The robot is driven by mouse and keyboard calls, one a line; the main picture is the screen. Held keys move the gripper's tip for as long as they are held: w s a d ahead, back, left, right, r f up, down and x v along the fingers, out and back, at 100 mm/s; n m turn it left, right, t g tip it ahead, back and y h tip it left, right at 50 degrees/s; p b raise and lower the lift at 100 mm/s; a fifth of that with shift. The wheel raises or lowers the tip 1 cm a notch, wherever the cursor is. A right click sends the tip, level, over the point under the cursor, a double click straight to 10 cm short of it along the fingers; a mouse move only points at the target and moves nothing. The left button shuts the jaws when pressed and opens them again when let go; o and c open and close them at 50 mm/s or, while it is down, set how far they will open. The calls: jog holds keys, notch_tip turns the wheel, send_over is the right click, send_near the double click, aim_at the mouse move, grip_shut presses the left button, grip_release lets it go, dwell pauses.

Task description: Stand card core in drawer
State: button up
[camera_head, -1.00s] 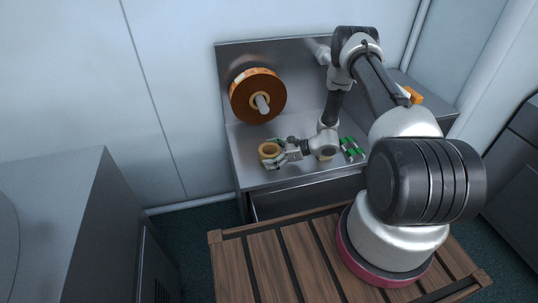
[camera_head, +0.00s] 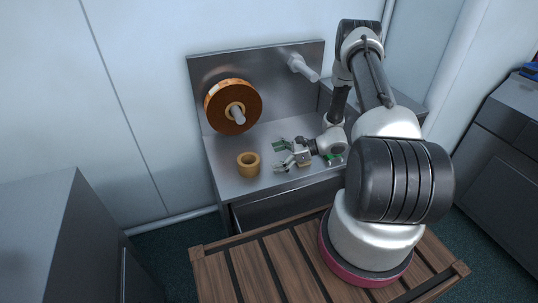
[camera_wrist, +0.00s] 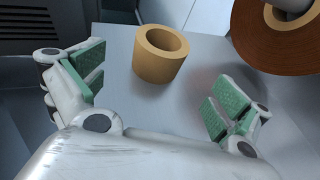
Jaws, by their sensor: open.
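The card core (camera_head: 248,164) is a tan, thick-walled hollow cylinder. It stands upright on the steel counter, below the brown roll, and shows in the wrist view (camera_wrist: 160,54) with its open top visible. My gripper (camera_head: 281,158) is open and empty, to the right of the core and apart from it. In the wrist view its green-padded fingers (camera_wrist: 155,86) are spread wide, with the core beyond them. The drawer (camera_head: 285,207) is in the counter's front, below the worktop. I cannot tell how far it is open, and its inside is hidden.
A brown film roll (camera_head: 222,108) sits on a spindle on the steel back panel. A bare spindle (camera_head: 303,67) sticks out at upper right. The counter (camera_head: 228,182) is clear around the core. A slatted wooden deck (camera_head: 250,278) is in front.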

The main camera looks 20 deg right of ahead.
jog(key=shift+d+r, duration=0.2)
jog(key=shift+r, duration=0.15)
jog(key=s+a+r+n+g+h, duration=0.1)
jog(key=s+r+n+g+h, duration=0.3)
jog(key=r, duration=1)
jog(key=s+a+r+n+g, duration=0.15)
jog(key=s+r+n, duration=0.5)
jog(key=r, duration=0.75)
jog(key=s+d+r+n+t+h, duration=0.2)
jog(key=s+d+r+n+h, duration=0.1)
jog(key=s+r+n, duration=0.3)
jog(key=s+d+r+n+t+h, duration=0.2)
jog(key=s+d+r+n+h, duration=0.2)
jog(key=s+r, duration=0.5)
jog(key=s+n+h, duration=0.1)
jog(key=s+n, duration=0.1)
jog(key=s, duration=0.2)
jog(key=shift+d+r+h, duration=0.15)
jog(key=shift+r+h, duration=0.25)
jog(key=shift+s, duration=0.1)
